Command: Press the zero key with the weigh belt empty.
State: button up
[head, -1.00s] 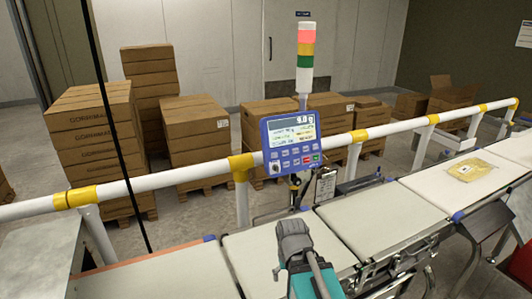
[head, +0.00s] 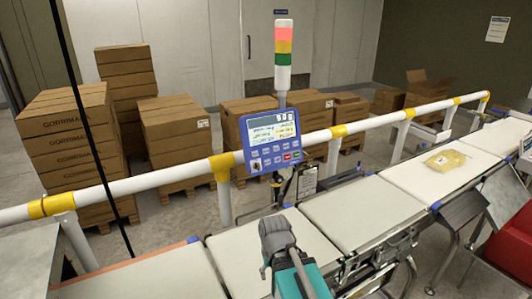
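The weighing terminal (head: 269,142) is a blue panel with a lit display and rows of keys, mounted behind the belts. Its key labels, including the zero key, are too small to read; one red and one green key show at lower right. The belt section in front of the terminal (head: 228,252) is bare, and so is the section to its right (head: 360,212). A yellow bag (head: 445,160) lies on a belt section further right. My gripper (head: 266,270) is at the bottom centre, over the near belt and apart from the terminal; its fingers are not clear.
A white and yellow guard rail (head: 180,174) runs behind the belts, close to the terminal. A stack light (head: 283,55) stands above it. Stacked cartons (head: 68,135) are on the floor behind. A red bin (head: 512,245) is at the right edge.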

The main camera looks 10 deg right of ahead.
grip_shut()
dwell(1.3)
